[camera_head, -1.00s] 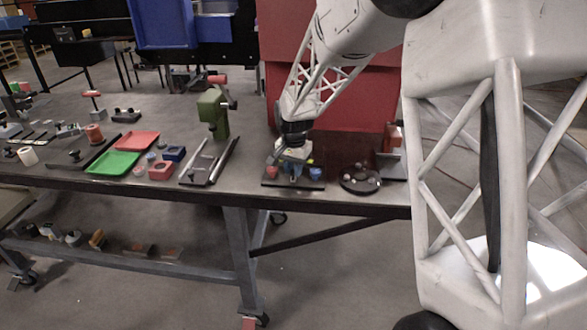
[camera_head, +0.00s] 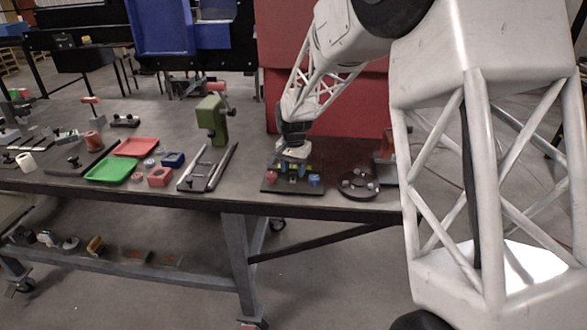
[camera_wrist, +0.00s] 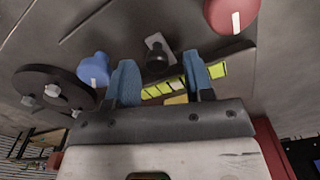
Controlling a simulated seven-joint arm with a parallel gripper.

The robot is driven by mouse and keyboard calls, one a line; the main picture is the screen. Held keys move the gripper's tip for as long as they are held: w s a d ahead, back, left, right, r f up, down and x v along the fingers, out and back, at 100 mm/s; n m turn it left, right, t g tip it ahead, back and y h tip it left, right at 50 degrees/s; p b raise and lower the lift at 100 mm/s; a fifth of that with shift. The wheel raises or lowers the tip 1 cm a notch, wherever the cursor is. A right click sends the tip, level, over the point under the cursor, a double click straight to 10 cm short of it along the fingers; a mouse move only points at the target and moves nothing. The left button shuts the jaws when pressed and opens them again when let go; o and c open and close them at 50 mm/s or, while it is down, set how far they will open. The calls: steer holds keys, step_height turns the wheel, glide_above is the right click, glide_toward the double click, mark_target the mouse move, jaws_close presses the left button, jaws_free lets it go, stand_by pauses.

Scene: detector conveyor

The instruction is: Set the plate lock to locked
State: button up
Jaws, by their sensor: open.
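A dark board (camera_head: 291,189) lies near the table's front edge in the head view, with a red knob (camera_head: 271,177) at its left and a blue knob (camera_head: 314,180) at its right. My gripper (camera_head: 292,168) is over the board. In the wrist view my gripper (camera_wrist: 160,75) is open, its blue fingers apart. Beyond them are a black knob (camera_wrist: 157,56) on a small grey plate and a row of yellow marks (camera_wrist: 172,90). The blue knob (camera_wrist: 94,68) and the red knob (camera_wrist: 232,14), with a white mark, are on either side. I cannot tell which part is the plate lock, or its setting.
A round dark plate (camera_head: 346,189) with silver knobs is right of the board. A green upright device (camera_head: 212,118) and a railed fixture (camera_head: 187,182) stand to the left, then green (camera_head: 112,170) and red (camera_head: 137,147) trays. A red cabinet (camera_head: 345,105) is behind.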

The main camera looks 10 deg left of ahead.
steer(key=shift+r, duration=3.9)
steer(key=shift+s+d+r, duration=0.3)
steer(key=shift+d+r, duration=0.05)
steer(key=s+d+r+n, duration=0.1)
steer(key=s+d+r, duration=0.2)
steer(key=s+d, duration=0.25)
steer(key=s+d+r+t, duration=0.1)
steer(key=s+d+r, duration=0.35)
steer(key=s, duration=0.25)
steer(key=s+d+r+n, duration=0.1)
steer(key=s+d+r, duration=0.1)
steer(key=s+d, duration=0.45)
steer(key=s+d+f, duration=0.1)
steer(key=s+d, duration=0.4)
steer(key=s, duration=0.8)
steer(key=s+d+f+n+t, duration=0.1)
steer(key=s+d, duration=0.4)
steer(key=s, duration=0.8)
steer(key=shift+t, duration=0.3)
